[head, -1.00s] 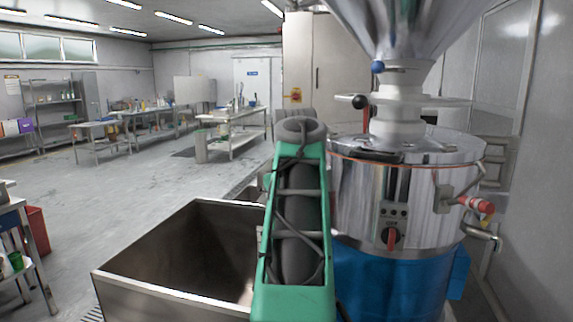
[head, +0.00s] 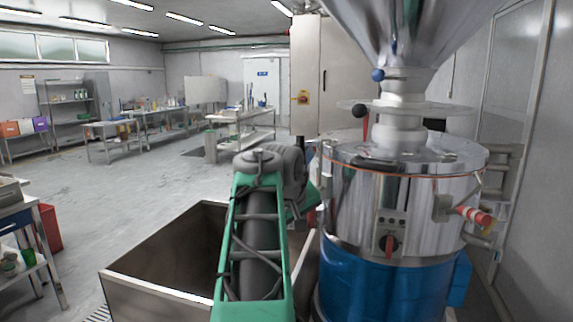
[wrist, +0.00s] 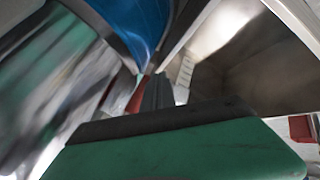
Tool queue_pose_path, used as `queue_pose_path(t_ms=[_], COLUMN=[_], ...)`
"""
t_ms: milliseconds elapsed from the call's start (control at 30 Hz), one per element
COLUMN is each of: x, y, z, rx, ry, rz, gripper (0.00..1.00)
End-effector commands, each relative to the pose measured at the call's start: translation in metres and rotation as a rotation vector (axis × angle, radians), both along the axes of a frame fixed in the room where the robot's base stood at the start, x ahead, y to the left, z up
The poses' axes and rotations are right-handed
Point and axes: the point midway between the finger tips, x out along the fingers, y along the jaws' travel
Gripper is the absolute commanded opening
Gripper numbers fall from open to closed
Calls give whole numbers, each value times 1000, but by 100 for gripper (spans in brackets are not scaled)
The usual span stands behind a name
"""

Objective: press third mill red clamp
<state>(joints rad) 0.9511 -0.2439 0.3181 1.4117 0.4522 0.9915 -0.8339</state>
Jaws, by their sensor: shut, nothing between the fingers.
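The mill (head: 400,200) is a shiny metal drum on a blue base, with a large funnel above it. A red-ended clamp (head: 473,215) sticks out from the right side of the drum. In the wrist view my gripper (wrist: 157,92) shows as narrow dark fingers, shut and empty. The mill's blue base (wrist: 140,30) is beyond them, at the upper left. In the head view my green arm hides the gripper. The clamp cannot be made out in the wrist view.
An open metal bin (head: 165,255) stands left of the mill, close to my arm. A tall cabinet (head: 335,80) stands behind. A wall (head: 515,90) is close on the right. Open floor (head: 110,190) lies to the left, with work tables farther back.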

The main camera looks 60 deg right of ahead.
Motion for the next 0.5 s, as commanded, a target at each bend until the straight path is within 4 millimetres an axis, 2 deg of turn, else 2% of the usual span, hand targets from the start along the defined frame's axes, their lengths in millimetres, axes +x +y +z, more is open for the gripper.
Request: queue_pose_path(t_ms=[500], x=[-5], y=[-4], z=[-1], rx=[-13], ry=[9], rz=[-9], gripper=[0])
